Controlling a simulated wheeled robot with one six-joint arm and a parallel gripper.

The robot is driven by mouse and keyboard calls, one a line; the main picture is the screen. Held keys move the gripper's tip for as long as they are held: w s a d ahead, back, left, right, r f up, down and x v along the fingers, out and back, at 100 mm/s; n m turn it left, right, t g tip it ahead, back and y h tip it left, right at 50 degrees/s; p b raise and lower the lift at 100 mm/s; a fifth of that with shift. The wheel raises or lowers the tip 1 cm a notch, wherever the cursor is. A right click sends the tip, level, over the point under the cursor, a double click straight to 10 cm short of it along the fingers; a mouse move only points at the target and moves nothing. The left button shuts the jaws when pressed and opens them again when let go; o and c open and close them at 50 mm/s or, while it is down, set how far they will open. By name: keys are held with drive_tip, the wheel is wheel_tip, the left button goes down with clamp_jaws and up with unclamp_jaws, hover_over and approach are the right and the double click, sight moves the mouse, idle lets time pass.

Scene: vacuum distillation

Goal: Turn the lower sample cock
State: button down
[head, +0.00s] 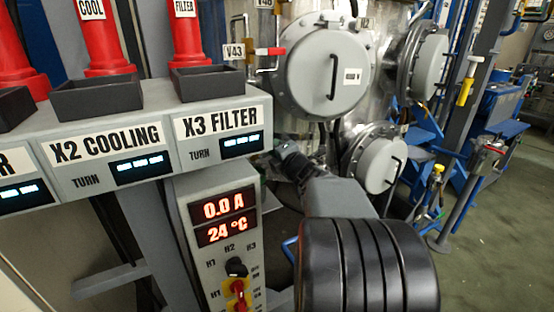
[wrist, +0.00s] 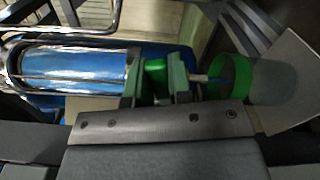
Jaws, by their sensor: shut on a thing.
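In the wrist view my gripper (wrist: 157,84) has its two green-padded fingers on either side of a small green piece (wrist: 155,68), shut on it. The piece appears to be the handle of the sample cock; its turn angle cannot be told. A thin pale stem (wrist: 198,78) comes out to the right of the fingers. It leads toward a translucent cup with a green rim (wrist: 228,75). In the head view my arm reaches toward the steel vessel (head: 305,110); my fingertips and the cock do not show clearly there.
A caged glass cylinder (wrist: 75,72) lies close left of my fingers in the wrist view. In the head view, a control console (head: 155,205) stands left of my arm. Round grey hatches (head: 326,72) face me. Open floor (head: 500,230) is at the right.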

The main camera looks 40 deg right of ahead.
drive_tip(key=shift+a+r+n+b, duration=0.15)
drive_tip(key=shift+r+n+b, duration=0.1)
drive_tip(key=shift+n+b, duration=0.35)
drive_tip(key=shift+a+r+n+b, duration=0.1)
drive_tip(key=shift+r+n+b, duration=0.25)
drive_tip(key=shift+n, duration=0.35)
drive_tip(key=c, duration=1.1)
unclamp_jaws()
drive_tip(key=shift+o, duration=0.3)
drive_tip(key=shift+r, duration=0.1)
drive_tip(key=shift+r, duration=0.1)
